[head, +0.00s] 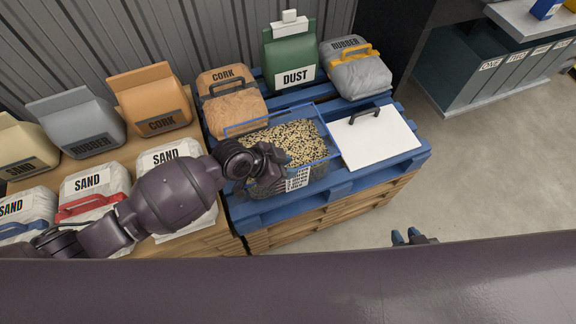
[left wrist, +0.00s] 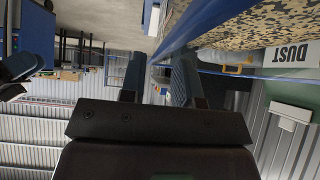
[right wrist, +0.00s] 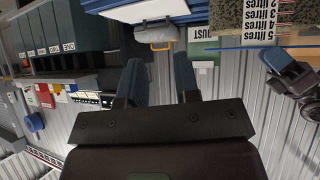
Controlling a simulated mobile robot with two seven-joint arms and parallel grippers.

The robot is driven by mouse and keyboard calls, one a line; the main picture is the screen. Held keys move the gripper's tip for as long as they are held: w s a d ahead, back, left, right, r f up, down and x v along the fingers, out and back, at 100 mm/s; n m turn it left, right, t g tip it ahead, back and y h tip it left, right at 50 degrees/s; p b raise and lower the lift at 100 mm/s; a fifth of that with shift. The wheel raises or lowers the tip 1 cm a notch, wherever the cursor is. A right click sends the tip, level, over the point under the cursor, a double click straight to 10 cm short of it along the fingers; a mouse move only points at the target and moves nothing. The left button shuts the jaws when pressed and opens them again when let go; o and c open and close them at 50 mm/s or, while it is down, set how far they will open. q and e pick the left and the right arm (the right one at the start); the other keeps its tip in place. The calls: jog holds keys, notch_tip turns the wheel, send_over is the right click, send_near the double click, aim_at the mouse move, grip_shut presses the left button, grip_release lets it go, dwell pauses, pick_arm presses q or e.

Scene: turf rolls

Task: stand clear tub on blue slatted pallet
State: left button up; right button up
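The clear tub (head: 312,170), with a blue rim and full of speckled granules, stands on the blue slatted pallet (head: 345,182), though its underside is hidden. A litre scale shows on its wall in the right wrist view (right wrist: 254,22). My left gripper (head: 270,160) is at the tub's near left side, close to the rim. In the left wrist view its fingers (left wrist: 157,80) are apart, with the blue rim (left wrist: 190,28) just beyond them; I see no grip.
A white board with a dark handle (head: 390,146) lies right of the tub. Cork (head: 236,112), dust (head: 289,58) and rubber (head: 357,76) bags stand behind on the pallet. More bags crowd the wooden stack at left.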

pick_arm(q)
jog(key=p+v, duration=0.2)
jog(key=v, duration=0.8)
jog(key=shift+w+r, duration=0.1)
jog(key=shift+r, duration=0.1)
jog(key=shift+a+r, duration=0.25)
jog(key=shift+a, duration=0.1)
jog(key=s+a+f+n+t+y, duration=0.2)
jog(key=s+a+n+t+y, duration=0.2)
jog(key=s+a+n, duration=0.2)
jog(key=s+a+f+n+t+y, duration=0.3)
jog(key=s+a+n, duration=0.4)
jog(key=s+a, duration=0.4)
jog(key=a+y, duration=0.1)
jog(key=a, duration=0.3)
jog(key=shift+f+t+y, duration=0.2)
jog(key=shift+t+y, duration=0.1)
jog(key=shift+t, duration=0.1)
